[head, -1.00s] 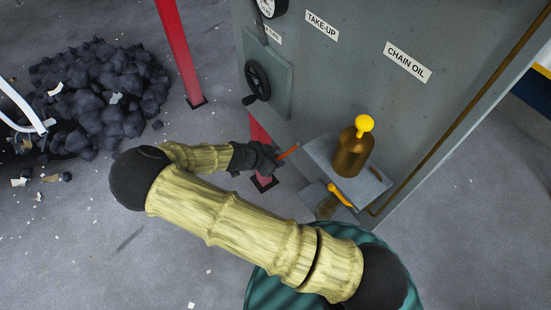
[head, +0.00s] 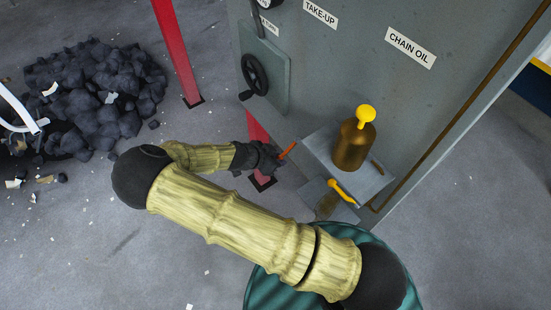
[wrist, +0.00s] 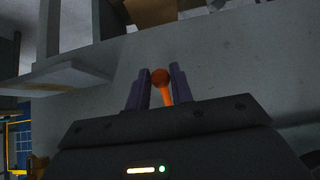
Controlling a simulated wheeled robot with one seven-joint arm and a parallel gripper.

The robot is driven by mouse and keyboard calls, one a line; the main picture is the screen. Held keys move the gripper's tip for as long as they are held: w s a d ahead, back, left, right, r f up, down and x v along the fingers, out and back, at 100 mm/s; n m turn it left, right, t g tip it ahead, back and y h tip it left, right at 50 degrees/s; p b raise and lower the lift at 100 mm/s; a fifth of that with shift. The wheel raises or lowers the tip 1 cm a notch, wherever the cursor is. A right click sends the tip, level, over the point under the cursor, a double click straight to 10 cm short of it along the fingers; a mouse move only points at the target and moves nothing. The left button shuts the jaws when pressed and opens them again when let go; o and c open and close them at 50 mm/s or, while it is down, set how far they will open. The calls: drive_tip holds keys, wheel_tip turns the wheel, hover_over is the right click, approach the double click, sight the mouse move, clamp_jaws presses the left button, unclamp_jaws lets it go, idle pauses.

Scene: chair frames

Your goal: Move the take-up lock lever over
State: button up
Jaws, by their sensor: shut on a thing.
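The lock lever is a thin orange rod (head: 288,150) beside the grey machine cabinet (head: 345,85), below the handwheel (head: 255,75). My gripper (head: 274,160) is at its lower left end in the head view. In the wrist view the lever's round orange knob (wrist: 160,76) and part of its rod sit between the two purple-grey fingers of my gripper (wrist: 158,88). The fingers are shut on the lever. The lever's pivot is not clear in either view. A white "TAKE-UP" label (head: 320,13) is on the cabinet above.
A brown oil bottle with a yellow cap (head: 354,140) stands on a grey shelf (head: 375,185) right of my gripper. A yellow handle (head: 342,192) is just below it. A red post (head: 178,55) and a coal heap (head: 90,95) are at left.

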drive_tip(key=shift+b+x, duration=0.45)
drive_tip(key=shift+x, duration=0.45)
drive_tip(key=shift+f, duration=0.1)
drive_tip(key=shift+w+d+f+b, duration=0.15)
drive_tip(key=shift+d+f+b, duration=0.1)
drive_tip(key=shift+f+b, duration=0.1)
drive_tip(key=shift+w+d+f+b, duration=0.35)
drive_tip(key=shift+d+b, duration=0.1)
drive_tip(key=shift+d, duration=0.1)
drive_tip(key=o, duration=0.8)
drive_tip(key=shift+o, duration=0.2)
drive_tip(key=b+v, duration=0.2)
drive_tip(key=v, duration=1.5)
drive_tip(key=shift+a+r, duration=0.15)
drive_tip(key=shift+a, duration=0.05)
